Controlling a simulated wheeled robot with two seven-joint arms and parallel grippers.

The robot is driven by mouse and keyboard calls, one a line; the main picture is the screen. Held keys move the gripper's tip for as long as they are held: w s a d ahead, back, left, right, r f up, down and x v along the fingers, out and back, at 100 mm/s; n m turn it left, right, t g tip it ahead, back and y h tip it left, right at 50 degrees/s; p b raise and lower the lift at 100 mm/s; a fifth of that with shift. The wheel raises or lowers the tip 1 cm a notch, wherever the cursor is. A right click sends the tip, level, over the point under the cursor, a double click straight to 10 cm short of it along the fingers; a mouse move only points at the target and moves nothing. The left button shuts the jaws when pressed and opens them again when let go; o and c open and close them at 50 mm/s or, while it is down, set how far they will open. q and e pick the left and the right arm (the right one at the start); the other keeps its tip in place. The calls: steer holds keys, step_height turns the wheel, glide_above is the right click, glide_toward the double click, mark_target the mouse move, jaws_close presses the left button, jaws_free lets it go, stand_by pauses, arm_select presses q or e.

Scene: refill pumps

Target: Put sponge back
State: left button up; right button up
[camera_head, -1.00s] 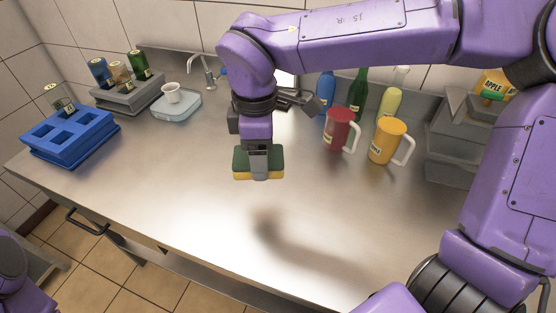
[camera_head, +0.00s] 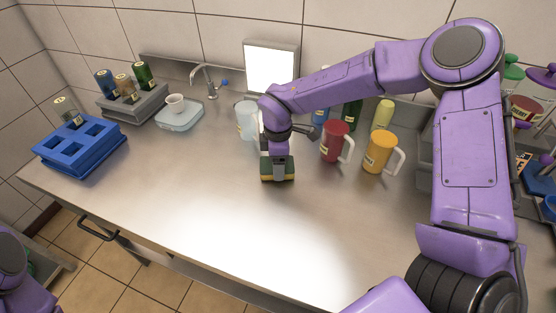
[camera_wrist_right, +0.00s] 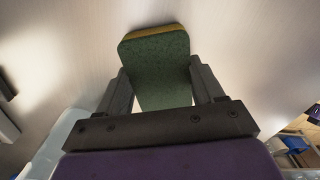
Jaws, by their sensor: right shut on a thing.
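A green and yellow sponge (camera_head: 267,168) is held in my right gripper (camera_head: 279,172) at the middle of the counter, left of the red pitcher. Its green face shows in the right wrist view (camera_wrist_right: 160,68), between the two dark fingers of the gripper (camera_wrist_right: 162,88). The fingers are shut on its sides. The sponge is on or just above the steel counter (camera_head: 200,215); I cannot tell which. My left gripper is not in view; only a piece of purple arm shows at the lower left.
A red pitcher (camera_head: 334,141) and a yellow pitcher (camera_head: 378,151) stand right of the gripper. A clear pitcher (camera_head: 245,120) stands behind it. A pale tray (camera_head: 181,118) with a white cup (camera_head: 175,103) and a blue rack (camera_head: 78,147) are at left. The front counter is clear.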

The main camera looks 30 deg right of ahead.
steer(key=shift+f, duration=0.25)
steer(key=shift+f+b, duration=0.2)
steer(key=shift+b, duration=0.15)
steer(key=o, duration=1)
steer(key=shift+r, duration=0.1)
steer(key=shift+r+p, duration=0.3)
steer(key=shift+p, duration=0.15)
steer(key=shift+w+r, duration=0.1)
steer(key=shift+r, duration=0.25)
step_height(320, 180, up, 11)
steer(key=b, duration=0.2)
